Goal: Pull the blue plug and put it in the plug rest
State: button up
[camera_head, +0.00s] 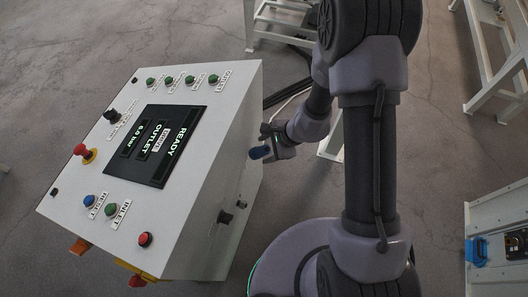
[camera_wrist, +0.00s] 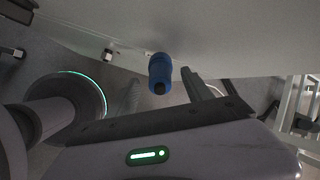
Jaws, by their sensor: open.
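The blue plug (camera_head: 260,152) is at the right side wall of the white control cabinet. In the wrist view the blue plug (camera_wrist: 160,72) is a short blue cylinder with a dark end, standing out from the pale wall. My gripper (camera_head: 267,143) is close to that wall, at the plug. In the wrist view my gripper (camera_wrist: 161,80) is open, with one dark finger on each side of the plug. I cannot tell whether the fingers touch it. I cannot clearly identify the plug rest.
The white control cabinet (camera_head: 70,200) has a display and several buttons. Dark fittings (camera_head: 226,217) stick out lower on its side wall. A white unit (camera_head: 500,210) with a blue part (camera_head: 476,252) is at the lower right. White frames stand behind.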

jog(key=shift+x, duration=1.15)
grip_shut()
jog(key=c, duration=0.7)
grip_release()
grip_shut()
jog(key=shift+r, duration=0.1)
jog(key=shift+s+d+r, duration=0.1)
jog(key=shift+d+r, duration=0.3)
